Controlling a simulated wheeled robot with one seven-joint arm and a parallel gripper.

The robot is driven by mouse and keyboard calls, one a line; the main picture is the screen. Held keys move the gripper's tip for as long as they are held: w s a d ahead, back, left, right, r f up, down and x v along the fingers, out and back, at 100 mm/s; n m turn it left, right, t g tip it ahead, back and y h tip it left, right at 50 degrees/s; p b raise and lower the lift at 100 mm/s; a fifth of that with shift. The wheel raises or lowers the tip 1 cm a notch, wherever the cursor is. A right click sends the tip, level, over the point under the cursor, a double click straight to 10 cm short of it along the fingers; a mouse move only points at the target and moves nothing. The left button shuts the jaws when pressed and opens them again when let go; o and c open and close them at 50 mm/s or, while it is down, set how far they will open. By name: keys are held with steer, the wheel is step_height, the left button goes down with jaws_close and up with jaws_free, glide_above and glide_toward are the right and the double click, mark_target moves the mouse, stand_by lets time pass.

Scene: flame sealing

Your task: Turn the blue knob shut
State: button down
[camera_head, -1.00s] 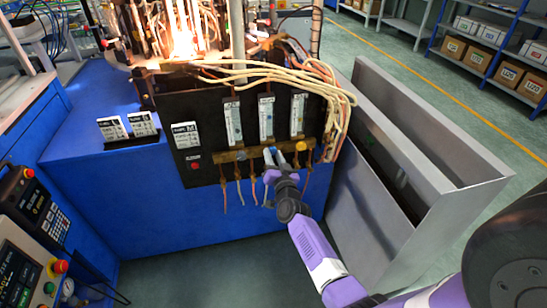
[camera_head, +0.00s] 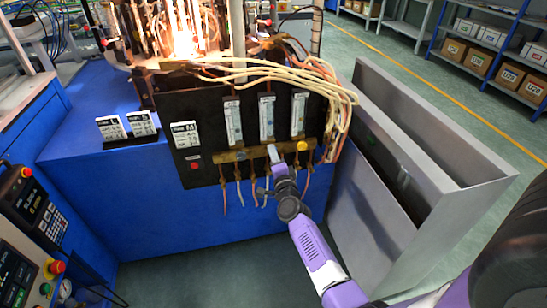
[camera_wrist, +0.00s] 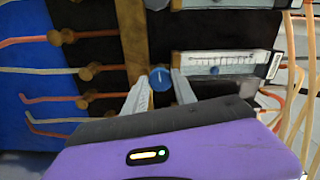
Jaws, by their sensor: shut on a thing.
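The blue knob (camera_wrist: 159,79) sits on the brass bar (camera_wrist: 134,40) of the black panel, with a pale line on its face in the wrist view. My gripper (camera_wrist: 160,84) is shut on it, one finger on the left and one on the right. In the head view my gripper (camera_head: 274,158) reaches up to the brass bar (camera_head: 255,153) below the middle flow tube. There the fingers overlap and hide the knob.
Three flow tubes (camera_head: 267,118) stand above the bar, and a yellow knob (camera_head: 302,146) is just right of my gripper. Thin pipes (camera_head: 225,195) hang below. Pale hoses (camera_head: 335,88) and a grey metal bin (camera_head: 430,180) are on the right.

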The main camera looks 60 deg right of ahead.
steer(key=shift+m, duration=1.9)
steer(key=c, duration=1)
jaws_free()
steer(key=p+v, duration=0.1)
steer(key=v, duration=0.7)
steer(key=shift+p, duration=0.35)
steer(key=shift+d, duration=0.1)
